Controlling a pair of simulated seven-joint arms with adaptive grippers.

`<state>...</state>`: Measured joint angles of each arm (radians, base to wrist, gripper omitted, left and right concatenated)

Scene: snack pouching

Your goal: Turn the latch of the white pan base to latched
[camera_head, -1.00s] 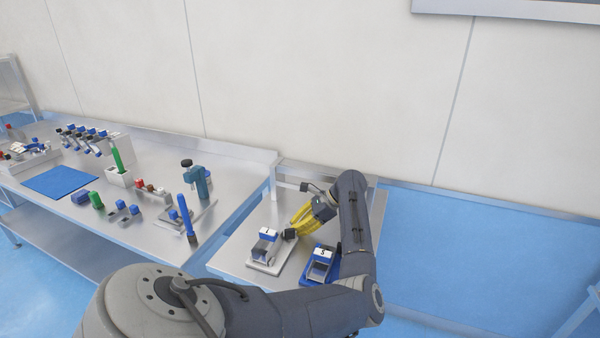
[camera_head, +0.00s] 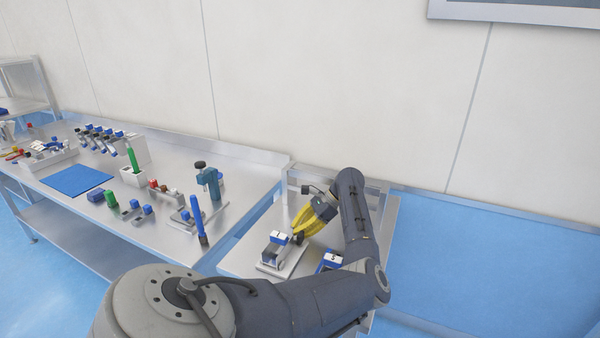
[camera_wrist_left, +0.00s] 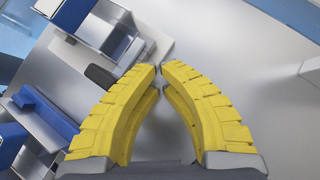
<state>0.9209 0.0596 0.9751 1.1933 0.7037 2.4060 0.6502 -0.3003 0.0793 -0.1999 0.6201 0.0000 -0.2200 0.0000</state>
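I cannot tell whether a finger touches the dark piece. My right gripper is out of view.
A blue pan base (camera_head: 330,262) is close by, mostly hidden by my left arm. The larger metal table (camera_head: 150,222) to the left holds a blue mat (camera_head: 77,180), pens and several small parts. The small table's far right side looks clear.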

